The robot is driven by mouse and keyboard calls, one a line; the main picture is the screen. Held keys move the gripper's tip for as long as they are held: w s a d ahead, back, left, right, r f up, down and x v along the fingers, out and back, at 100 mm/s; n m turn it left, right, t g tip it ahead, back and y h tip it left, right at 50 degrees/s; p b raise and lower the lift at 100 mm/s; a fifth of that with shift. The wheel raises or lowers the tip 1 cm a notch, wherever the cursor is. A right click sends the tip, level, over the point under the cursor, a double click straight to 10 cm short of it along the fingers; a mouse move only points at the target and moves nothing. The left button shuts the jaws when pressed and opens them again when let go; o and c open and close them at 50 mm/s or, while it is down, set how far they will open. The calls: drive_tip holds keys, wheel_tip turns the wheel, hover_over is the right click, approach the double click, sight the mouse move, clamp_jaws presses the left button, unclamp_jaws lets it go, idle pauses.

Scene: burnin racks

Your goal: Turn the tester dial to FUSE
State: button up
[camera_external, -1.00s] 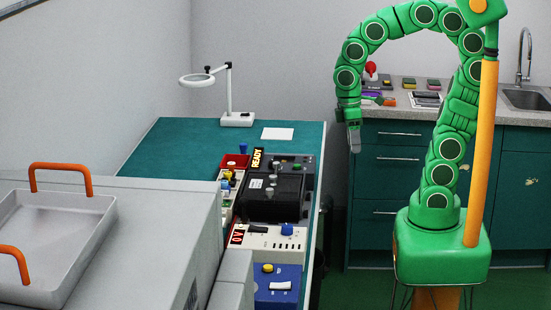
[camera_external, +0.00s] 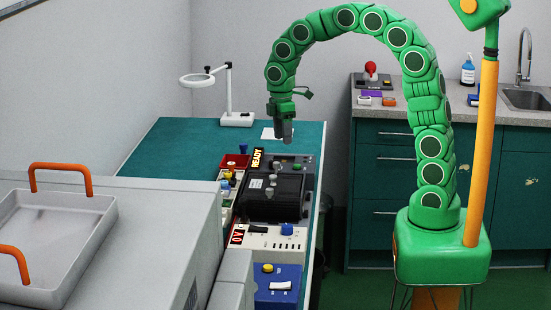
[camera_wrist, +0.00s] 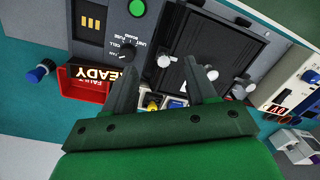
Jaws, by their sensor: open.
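The tester (camera_external: 306,168) is a grey panel behind the black box, on the green bench; its READY sign (camera_external: 257,158) is lit. In the wrist view the panel (camera_wrist: 115,22) bears a green button (camera_wrist: 137,8) and small lettering that includes UNIT, FUSE and CELL. My gripper (camera_external: 284,138) is open and empty, pointing down above the tester's far side. In the wrist view its fingers (camera_wrist: 160,62) spread apart over the tester's edge.
A black box (camera_external: 275,204) with silver knobs stands directly in front of the panel. A red bin (camera_external: 233,160) is beside the READY sign. A white instrument (camera_external: 265,238) and a blue box (camera_external: 276,292) stand nearer. A magnifier lamp (camera_external: 237,119) is behind left. The bench's far left is clear.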

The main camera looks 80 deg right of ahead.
drive_tip(key=n, duration=0.1)
hover_over(273, 161)
drive_tip(key=shift+w+d+f, duration=0.1)
drive_tip(key=shift+d+f, duration=0.1)
drive_tip(key=shift+f, duration=0.4)
drive_tip(key=shift+w+d+f, duration=0.1)
drive_tip(key=shift+d+f, duration=0.1)
drive_tip(key=shift+f, duration=0.4)
drive_tip(key=shift+s+a+f, duration=0.1)
drive_tip(key=shift+f, duration=1.85)
drive_tip(key=shift+s+a+f, duration=0.1)
drive_tip(key=shift+f, duration=1.85)
clamp_jaws()
